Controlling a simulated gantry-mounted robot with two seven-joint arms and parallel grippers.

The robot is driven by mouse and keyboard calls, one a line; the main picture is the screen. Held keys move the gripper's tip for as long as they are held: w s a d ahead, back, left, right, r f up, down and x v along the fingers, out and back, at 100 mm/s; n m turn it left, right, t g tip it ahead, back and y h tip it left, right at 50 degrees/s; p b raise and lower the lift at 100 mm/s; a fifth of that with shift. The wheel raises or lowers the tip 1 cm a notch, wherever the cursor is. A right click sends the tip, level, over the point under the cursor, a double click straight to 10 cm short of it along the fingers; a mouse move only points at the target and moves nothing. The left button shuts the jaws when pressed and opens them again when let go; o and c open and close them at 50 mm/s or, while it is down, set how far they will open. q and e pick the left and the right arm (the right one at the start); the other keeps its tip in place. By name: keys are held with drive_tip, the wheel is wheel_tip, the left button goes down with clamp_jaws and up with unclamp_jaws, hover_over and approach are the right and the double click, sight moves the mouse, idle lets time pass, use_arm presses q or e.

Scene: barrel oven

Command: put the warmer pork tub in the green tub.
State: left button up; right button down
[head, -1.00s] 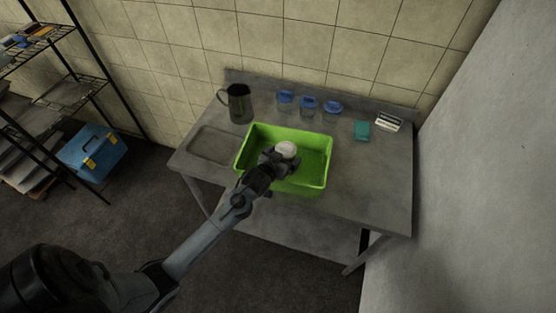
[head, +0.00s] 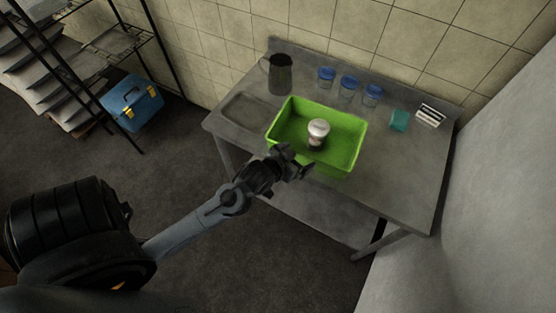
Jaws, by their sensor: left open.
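The green tub (head: 353,157) stands on the metal table, open at the top. A small tub with a white lid and a dark lower part (head: 318,130), which looks like the pork tub, stands upright inside it near the middle. My left gripper (head: 300,163) is open and empty at the tub's near left side, apart from the white-lidded tub. I cannot tell whether it touches the green rim. My right gripper is not in view.
A dark jug (head: 280,74) and several blue-lidded jars (head: 348,86) stand along the back of the table (head: 408,182). A teal box (head: 399,120) and a black-and-white item (head: 430,115) lie at the right. A shallow tray (head: 247,112) is at the left.

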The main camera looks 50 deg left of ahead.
use_arm(q)
drive_tip(key=s+d+f+m+g+h, duration=0.1)
drive_tip(key=s+d+m+g, duration=0.1)
drive_tip(key=s+d, duration=0.3)
drive_tip(key=s+d+f+m+g+h, duration=0.1)
drive_tip(key=s+d+g, duration=0.4)
drive_tip(key=s, duration=0.8)
drive_tip(key=shift+d+f+m+h, duration=0.2)
drive_tip(key=shift+m+h, duration=0.1)
drive_tip(key=shift+m, duration=0.2)
drive_tip(key=shift+w+r, duration=0.1)
drive_tip(key=shift+r, duration=0.05)
wheel_tip(320, 180, up, 24)
drive_tip(key=p, duration=2.3)
drive_tip(key=shift+f+p, duration=0.25)
drive_tip(key=shift+p, duration=0.1)
